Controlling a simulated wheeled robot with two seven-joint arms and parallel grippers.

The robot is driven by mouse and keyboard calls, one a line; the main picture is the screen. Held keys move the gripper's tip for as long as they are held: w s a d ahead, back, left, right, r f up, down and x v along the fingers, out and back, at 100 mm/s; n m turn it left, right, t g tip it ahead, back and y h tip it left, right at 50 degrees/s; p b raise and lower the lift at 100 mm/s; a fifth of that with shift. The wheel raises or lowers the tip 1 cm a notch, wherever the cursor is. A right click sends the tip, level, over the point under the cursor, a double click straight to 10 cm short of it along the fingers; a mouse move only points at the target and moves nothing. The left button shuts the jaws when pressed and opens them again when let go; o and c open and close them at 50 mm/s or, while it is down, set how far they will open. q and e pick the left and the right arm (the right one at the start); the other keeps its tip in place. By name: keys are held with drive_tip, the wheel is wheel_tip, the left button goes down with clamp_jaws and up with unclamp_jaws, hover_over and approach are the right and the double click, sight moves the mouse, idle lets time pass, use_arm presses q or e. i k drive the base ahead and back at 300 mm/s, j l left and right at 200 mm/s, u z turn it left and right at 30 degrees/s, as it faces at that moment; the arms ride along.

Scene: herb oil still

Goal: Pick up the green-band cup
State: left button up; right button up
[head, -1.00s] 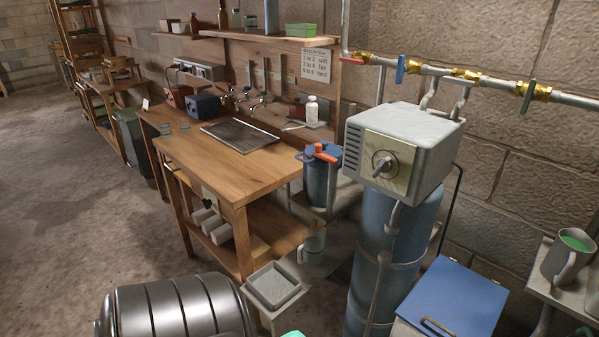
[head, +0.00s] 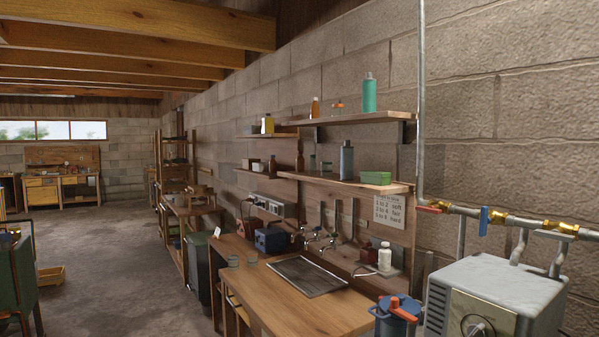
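I cannot make out a cup with a green band in the head view. Small vessels also stand on the lower wall shelf (head: 335,182), with no clear band colour. Neither of my grippers is in view.
The bench holds a metal drain tray (head: 307,276), a blue box (head: 270,240) and a white bottle (head: 385,257). A blue pot (head: 397,312) and a grey control box (head: 490,295) stand at right. Open floor (head: 130,265) lies left.

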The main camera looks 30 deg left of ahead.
sight(326, 167)
drive_tip(key=i+j+u, duration=0.3)
drive_tip(key=j, duration=0.3)
drive_tip(key=i+j+u, duration=0.35)
drive_tip(key=i+j, duration=0.15)
